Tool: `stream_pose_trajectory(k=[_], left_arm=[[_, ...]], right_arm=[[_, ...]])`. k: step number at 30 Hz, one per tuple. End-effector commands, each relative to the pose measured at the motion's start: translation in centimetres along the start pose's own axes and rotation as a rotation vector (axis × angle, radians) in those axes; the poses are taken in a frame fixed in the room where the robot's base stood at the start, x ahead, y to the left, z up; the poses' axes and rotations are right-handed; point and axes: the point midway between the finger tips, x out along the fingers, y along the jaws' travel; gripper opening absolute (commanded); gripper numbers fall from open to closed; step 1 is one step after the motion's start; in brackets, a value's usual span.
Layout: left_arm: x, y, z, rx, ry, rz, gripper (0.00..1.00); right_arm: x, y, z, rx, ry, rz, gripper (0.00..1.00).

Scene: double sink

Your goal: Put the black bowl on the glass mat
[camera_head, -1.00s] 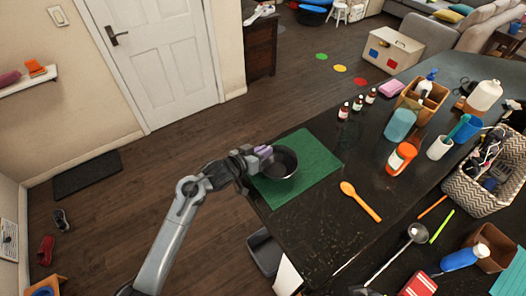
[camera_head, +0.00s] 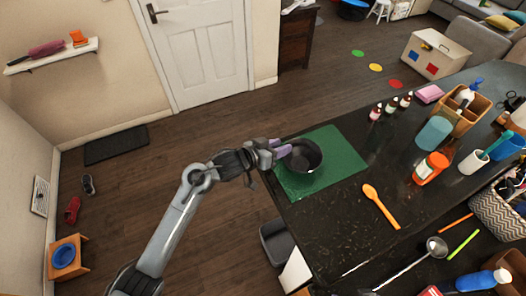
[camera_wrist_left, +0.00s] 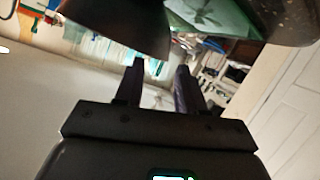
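The black bowl (camera_head: 306,160) sits upright on the left part of the green mat (camera_head: 345,172), which lies at the left corner of the dark counter. The bowl's dark underside also fills the upper left of the left wrist view (camera_wrist_left: 120,22). My left gripper (camera_head: 277,149) is at the bowl's left rim in the head view. In the left wrist view its two fingers (camera_wrist_left: 160,82) stand apart with an empty gap between them, and the bowl is beyond the tips. The green mat shows behind the bowl there. My right gripper is not in view.
An orange spoon (camera_head: 380,205) lies right of the mat. Small bottles (camera_head: 391,106) stand behind it, with an orange bottle (camera_head: 430,168) and a teal cup (camera_head: 434,133) further right. A ladle (camera_head: 425,252) lies near the front. Left of the counter is open floor.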

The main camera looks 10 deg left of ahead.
Motion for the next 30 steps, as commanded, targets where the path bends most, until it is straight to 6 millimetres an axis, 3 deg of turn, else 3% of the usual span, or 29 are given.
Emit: stream_pose_trajectory(k=[9, 16, 20, 26, 30], left_arm=[[-5.4, -0.1, 0.0, 0.003, 0.000, -0.003, 0.39], [-7.2, 0.0, 0.1, 0.001, -0.001, -0.003, 0.39], [-7.7, -0.1, 1.1, 0.007, -0.010, -0.033, 0.39], [-10.4, -0.8, 6.4, 0.031, -0.086, -0.206, 0.39], [-15.1, -1.1, 12.2, 0.030, -0.224, -0.372, 0.39]], right_arm=[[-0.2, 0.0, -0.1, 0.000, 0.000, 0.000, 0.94], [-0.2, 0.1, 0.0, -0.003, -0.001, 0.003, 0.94], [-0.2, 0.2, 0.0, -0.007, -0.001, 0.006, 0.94], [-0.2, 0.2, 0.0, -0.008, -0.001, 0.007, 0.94], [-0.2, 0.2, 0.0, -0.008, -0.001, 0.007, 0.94]])
